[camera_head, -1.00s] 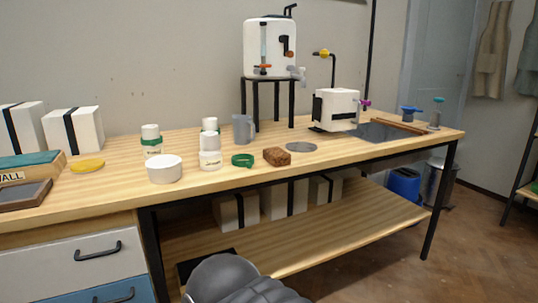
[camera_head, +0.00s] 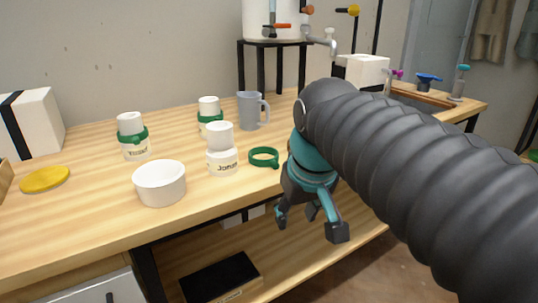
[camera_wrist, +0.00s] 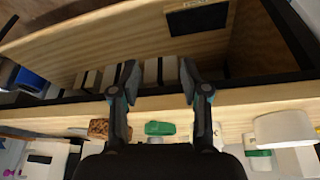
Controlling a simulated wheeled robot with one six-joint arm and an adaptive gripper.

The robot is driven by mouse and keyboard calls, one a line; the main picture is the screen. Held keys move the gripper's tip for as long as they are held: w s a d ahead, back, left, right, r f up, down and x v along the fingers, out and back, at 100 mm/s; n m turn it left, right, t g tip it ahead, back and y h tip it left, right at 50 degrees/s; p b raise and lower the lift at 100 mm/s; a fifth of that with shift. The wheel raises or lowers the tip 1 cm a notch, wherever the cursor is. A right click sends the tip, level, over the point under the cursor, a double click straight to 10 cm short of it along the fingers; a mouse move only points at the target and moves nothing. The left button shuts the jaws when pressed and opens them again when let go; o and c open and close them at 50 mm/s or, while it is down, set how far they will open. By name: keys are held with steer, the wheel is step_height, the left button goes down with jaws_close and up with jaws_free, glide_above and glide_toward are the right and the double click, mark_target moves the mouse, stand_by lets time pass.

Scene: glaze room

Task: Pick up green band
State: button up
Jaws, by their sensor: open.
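The green band (camera_head: 264,157) is a loose ring with a small tab, lying on the wooden table (camera_head: 95,215) near its front edge. In the head view it is just right of a jar with a name label (camera_head: 222,160). My gripper (camera_head: 310,222) is open and empty, in front of the table edge and right of the band, apart from it.
Two jars wearing green bands (camera_head: 133,140) (camera_head: 209,117), a grey mug (camera_head: 250,110) and a white bowl (camera_head: 160,184) stand nearby. A brown block (camera_wrist: 97,128) lies beside the band; my arm hides it in the head view. A lower shelf (camera_head: 290,258) lies below.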

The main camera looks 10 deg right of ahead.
mark_target(277, 163)
steer(key=w+r+n+g+p, duration=0.15)
steer(key=w+r+g, duration=0.25)
steer(key=w+r, duration=1.15)
steer(key=shift+n, duration=0.55)
steer(key=f+b, duration=0.1)
steer(key=f, duration=0.3)
steer(key=f+b, duration=0.1)
steer(key=f, duration=0.4)
steer(key=f+b, duration=0.1)
steer(key=f, duration=0.3)
steer(key=shift+d+f, duration=0.15)
steer(key=shift+d, duration=0.2)
jaws_close()
